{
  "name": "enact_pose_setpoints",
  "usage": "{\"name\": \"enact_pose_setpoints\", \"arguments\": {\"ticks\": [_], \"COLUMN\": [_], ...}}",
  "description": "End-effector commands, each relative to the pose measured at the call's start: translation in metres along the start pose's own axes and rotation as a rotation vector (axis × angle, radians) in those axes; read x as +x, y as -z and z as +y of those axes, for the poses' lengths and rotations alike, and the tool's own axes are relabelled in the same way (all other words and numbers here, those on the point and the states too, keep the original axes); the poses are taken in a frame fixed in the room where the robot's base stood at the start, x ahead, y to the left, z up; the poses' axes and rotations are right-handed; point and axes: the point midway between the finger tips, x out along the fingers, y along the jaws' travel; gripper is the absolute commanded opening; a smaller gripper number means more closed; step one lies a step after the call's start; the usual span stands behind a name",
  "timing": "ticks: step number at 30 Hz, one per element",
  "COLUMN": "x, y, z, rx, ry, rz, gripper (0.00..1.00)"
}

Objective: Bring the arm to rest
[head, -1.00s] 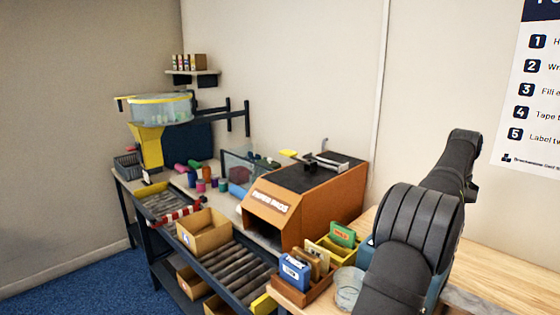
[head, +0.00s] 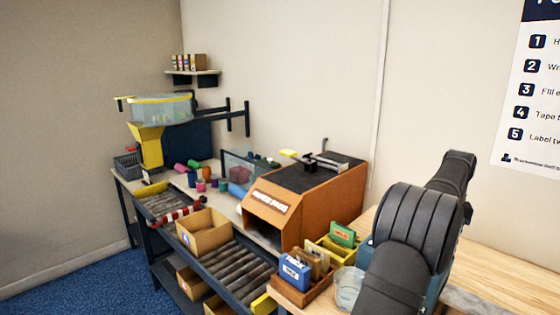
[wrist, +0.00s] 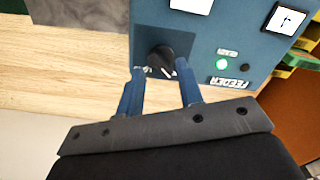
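My gripper (wrist: 160,88) shows in the wrist view with its two blue fingers apart and nothing between them. Beyond the fingertips is a blue feeder box (wrist: 225,50) with a black knob (wrist: 161,58), a lit green lamp and a label reading FEEDER. The knob appears between the fingertips in the picture; I cannot tell the exact gap, but no finger is seen closed on it. In the head view my dark arm fills the right side and hides most of the feeder box; my gripper is not visible there.
A wooden bench top (wrist: 60,65) lies beside the feeder box. In the head view an orange machine (head: 305,200), a tray of small boxes (head: 318,285), a clear cup (head: 347,287), and a roller conveyor (head: 235,272) with an open carton (head: 204,232) stand left of my arm.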

Motion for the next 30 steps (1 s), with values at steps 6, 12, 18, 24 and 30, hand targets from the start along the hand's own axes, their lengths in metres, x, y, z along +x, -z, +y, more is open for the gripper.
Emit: {"name": "enact_pose_setpoints", "arguments": {"ticks": [6, 12, 18, 24, 30], "x": [-0.045, -0.082, -0.111, -0.132, -0.142], "y": [0.001, 0.001, 0.001, 0.001, 0.001], "z": [0.000, 0.000, 0.001, 0.000, 0.000], "rx": [-0.002, -0.002, -0.003, -0.003, -0.003], "ry": [-0.001, -0.001, -0.001, 0.000, 0.000], "rz": [0.003, 0.002, 0.002, 0.000, -0.001], "gripper": [0.34, 0.34, 0.34, 0.34, 0.34]}}
